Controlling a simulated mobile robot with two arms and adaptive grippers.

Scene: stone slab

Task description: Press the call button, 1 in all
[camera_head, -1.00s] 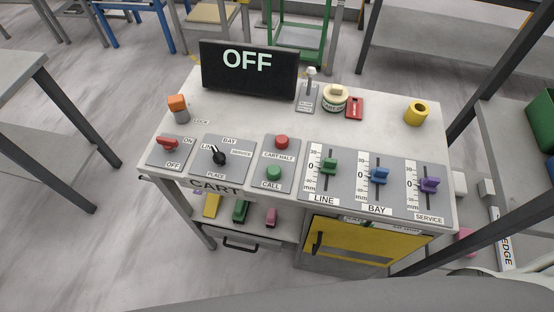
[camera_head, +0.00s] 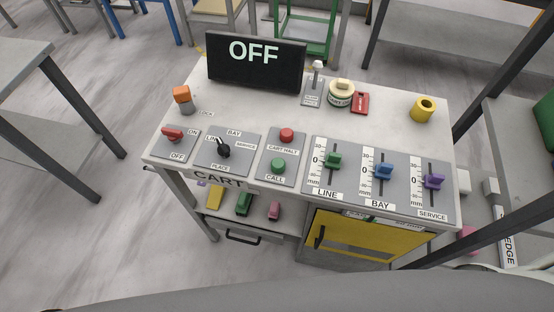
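The green call button (camera_head: 278,166) sits on a grey plate (camera_head: 294,153) on the console top, above a label reading CALL. A red button (camera_head: 286,135) labelled CART HALT is on the same plate, just behind it. The black display (camera_head: 255,78) at the back reads OFF. The red switch (camera_head: 172,134) at the left sits between ON and OFF labels; I cannot tell its setting surely. Neither of my grippers shows in the head view.
The console (camera_head: 350,130) also carries a black rotary knob (camera_head: 223,149), green (camera_head: 334,160), blue (camera_head: 384,171) and purple (camera_head: 433,181) sliders, a lever (camera_head: 317,72), an orange-topped post (camera_head: 183,96) and a yellow ring (camera_head: 423,109). A grey table (camera_head: 22,68) stands left.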

